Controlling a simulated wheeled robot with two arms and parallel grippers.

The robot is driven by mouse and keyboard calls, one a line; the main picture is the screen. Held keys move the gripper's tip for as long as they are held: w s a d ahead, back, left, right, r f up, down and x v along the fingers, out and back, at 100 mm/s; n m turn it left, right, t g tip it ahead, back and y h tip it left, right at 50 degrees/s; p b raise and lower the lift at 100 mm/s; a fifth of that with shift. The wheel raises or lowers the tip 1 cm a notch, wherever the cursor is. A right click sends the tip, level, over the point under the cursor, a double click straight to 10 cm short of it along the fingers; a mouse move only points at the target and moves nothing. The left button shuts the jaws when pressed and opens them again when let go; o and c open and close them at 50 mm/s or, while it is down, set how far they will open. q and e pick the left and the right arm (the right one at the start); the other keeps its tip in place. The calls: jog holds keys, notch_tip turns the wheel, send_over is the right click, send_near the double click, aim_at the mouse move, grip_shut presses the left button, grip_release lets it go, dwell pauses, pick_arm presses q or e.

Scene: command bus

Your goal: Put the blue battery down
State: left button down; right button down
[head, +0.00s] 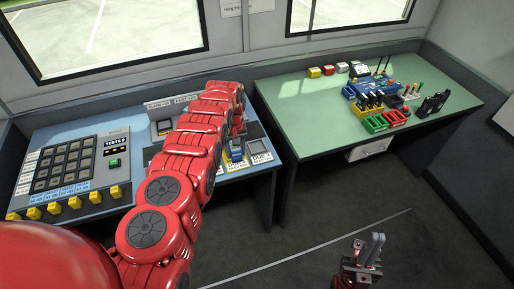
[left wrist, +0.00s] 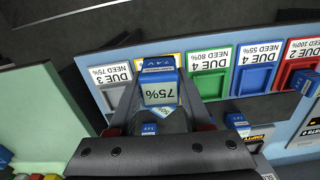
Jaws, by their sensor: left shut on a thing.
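Beside the battery are a grey bay (left wrist: 118,97), green bay (left wrist: 209,83), blue bay (left wrist: 255,78) and red bay (left wrist: 293,70). Another blue battery (left wrist: 306,82) is by the red one. The green table (head: 300,125) holds small bins and tools at its right; its left front is clear.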

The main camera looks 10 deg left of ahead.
pick_arm(q)
jog(key=shift+a+f, duration=0.15)
jog(key=shift+f, duration=0.1)
jog(key=shift+a+f, duration=0.1)
jog(key=shift+f, duration=0.1)
